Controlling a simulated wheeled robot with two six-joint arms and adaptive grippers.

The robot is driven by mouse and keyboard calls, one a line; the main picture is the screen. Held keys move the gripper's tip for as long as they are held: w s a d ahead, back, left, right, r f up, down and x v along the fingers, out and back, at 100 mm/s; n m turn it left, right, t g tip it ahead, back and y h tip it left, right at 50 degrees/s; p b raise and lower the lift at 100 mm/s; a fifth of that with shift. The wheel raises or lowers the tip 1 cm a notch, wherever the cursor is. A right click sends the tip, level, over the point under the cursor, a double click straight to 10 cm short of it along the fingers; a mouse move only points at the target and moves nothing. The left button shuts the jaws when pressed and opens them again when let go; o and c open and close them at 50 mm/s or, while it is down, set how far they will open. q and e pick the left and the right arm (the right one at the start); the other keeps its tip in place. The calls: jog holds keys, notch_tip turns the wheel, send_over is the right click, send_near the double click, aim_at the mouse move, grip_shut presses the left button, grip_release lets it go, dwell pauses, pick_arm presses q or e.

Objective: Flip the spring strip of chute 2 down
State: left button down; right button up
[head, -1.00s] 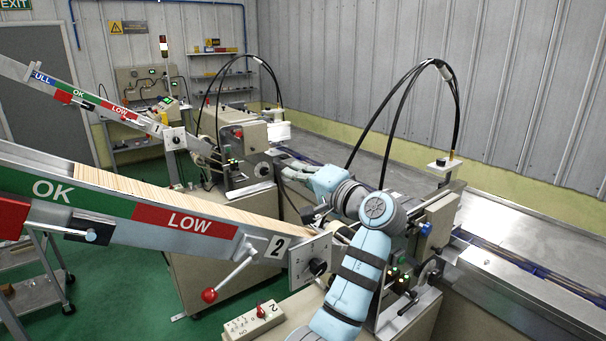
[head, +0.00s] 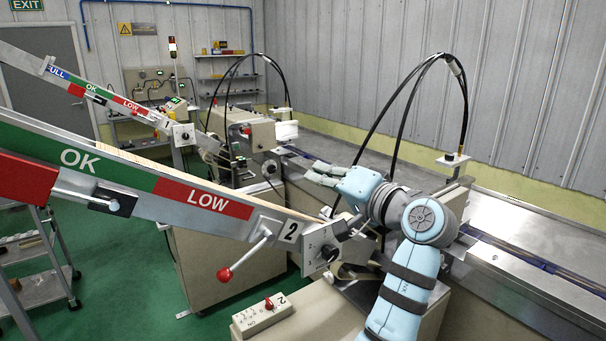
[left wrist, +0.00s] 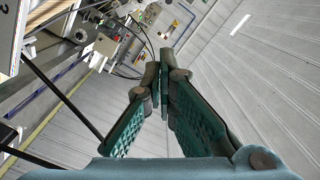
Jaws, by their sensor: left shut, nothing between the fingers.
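Chute 2 (head: 168,190) is the long sloping chute with green OK and red LOW bands and a "2" plate near its lower end. A lever with a red ball (head: 225,273) hangs from its near side. I cannot clearly pick out the spring strip; the chute's outlet is partly behind my left arm. My left gripper (head: 316,171) is beyond the chute's lower end, apart from it, pointing left and away. In the left wrist view, its teal fingers (left wrist: 163,72) have tips together with nothing between them. My right gripper is not in view.
Black cables (head: 400,110) arch above and behind my left arm. A second chute (head: 92,92) and its machine (head: 243,130) stand farther back. A numbered switch box (head: 263,315) sits low in front. A metal conveyor bed (head: 530,270) runs along the right.

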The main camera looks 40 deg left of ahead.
pick_arm(q)
jog(key=v, duration=0.3)
jog(key=shift+w+d+f, duration=0.1)
jog(key=shift+d, duration=0.05)
dwell(0.3)
